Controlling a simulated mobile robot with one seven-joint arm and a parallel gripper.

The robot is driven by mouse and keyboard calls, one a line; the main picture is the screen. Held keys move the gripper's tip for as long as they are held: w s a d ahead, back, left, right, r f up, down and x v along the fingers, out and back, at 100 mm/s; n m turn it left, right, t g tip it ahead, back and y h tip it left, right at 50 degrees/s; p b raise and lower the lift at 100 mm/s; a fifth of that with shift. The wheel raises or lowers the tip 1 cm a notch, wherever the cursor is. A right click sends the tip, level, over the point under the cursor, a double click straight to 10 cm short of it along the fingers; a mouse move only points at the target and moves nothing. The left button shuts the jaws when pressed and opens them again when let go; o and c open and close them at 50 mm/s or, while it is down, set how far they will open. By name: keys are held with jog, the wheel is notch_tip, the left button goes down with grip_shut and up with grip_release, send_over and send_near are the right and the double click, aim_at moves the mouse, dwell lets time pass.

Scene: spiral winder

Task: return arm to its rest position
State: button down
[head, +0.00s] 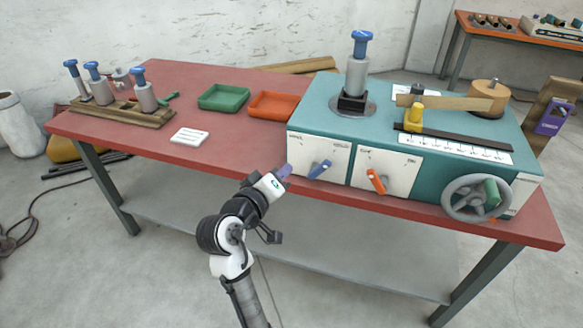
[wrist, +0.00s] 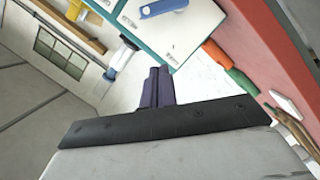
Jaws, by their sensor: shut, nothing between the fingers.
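My arm rises from the bottom of the head view, and my gripper (head: 286,172) is in front of the teal winder's front panel, by the blue lever (head: 319,169). In the wrist view my gripper's purple fingers (wrist: 158,86) are together with nothing between them. The blue lever also shows at the top of the wrist view (wrist: 163,7). In the head view the fingertips appear close to the panel's left edge; I cannot tell the exact gap.
The teal winder (head: 440,170) stands on the red table (head: 200,85). An orange lever (head: 377,181) and a handwheel (head: 477,198) are on its front. A green tray (head: 223,97), an orange tray (head: 273,105) and a wooden tool rack (head: 122,113) are to the left. The floor in front is open.

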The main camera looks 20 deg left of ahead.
jog(key=shift+s, duration=0.35)
